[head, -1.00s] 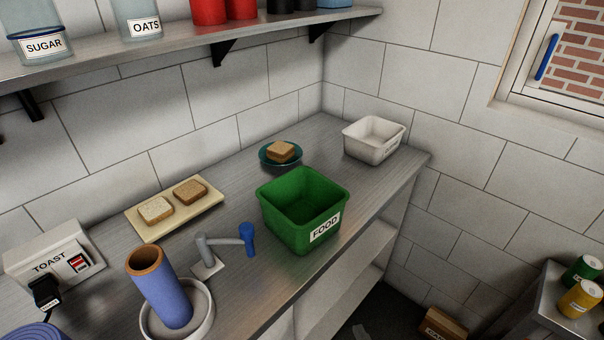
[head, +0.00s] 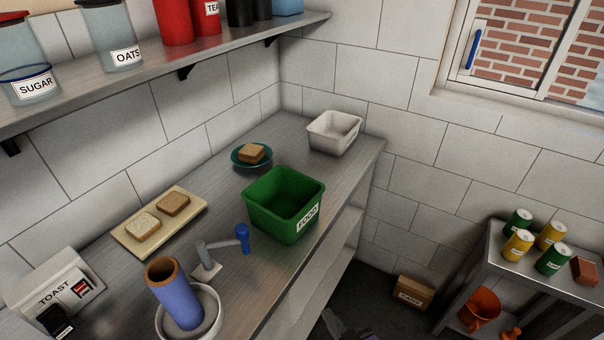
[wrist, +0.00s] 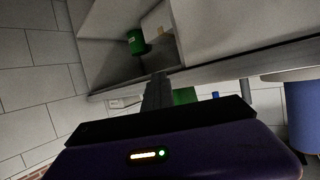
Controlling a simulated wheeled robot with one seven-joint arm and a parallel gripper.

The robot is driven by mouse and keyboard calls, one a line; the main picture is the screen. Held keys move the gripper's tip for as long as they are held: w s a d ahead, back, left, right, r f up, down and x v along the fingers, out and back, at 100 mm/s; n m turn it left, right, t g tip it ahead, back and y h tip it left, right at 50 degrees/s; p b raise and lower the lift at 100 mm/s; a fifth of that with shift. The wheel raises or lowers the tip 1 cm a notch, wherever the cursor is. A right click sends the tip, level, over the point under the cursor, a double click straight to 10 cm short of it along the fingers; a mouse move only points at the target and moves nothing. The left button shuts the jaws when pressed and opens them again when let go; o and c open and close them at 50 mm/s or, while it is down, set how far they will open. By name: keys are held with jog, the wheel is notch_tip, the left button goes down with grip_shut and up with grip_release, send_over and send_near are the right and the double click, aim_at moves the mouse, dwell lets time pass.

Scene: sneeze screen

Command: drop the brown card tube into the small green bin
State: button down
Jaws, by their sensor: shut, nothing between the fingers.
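A brown-rimmed tube (head: 161,270) with a blue outside leans in a round white bowl (head: 214,310) at the lower left of the head view. Only its rim and inside look brown. A blue cylinder shows at the right of the wrist view (wrist: 303,115). A green bin (head: 284,205) labelled FOOD stands on the counter and looks empty. A smaller-looking green container (wrist: 137,42) with a pale label shows below the counter in the wrist view; whether it is the small bin I cannot tell. My gripper (wrist: 159,76) is shut and empty, away from the tube.
A cardboard box (head: 412,292) and can-laden table (head: 488,258) are right.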

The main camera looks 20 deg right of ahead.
jog(key=shift+w+a+r, duration=0.1)
jog(key=shift+w+r, duration=0.2)
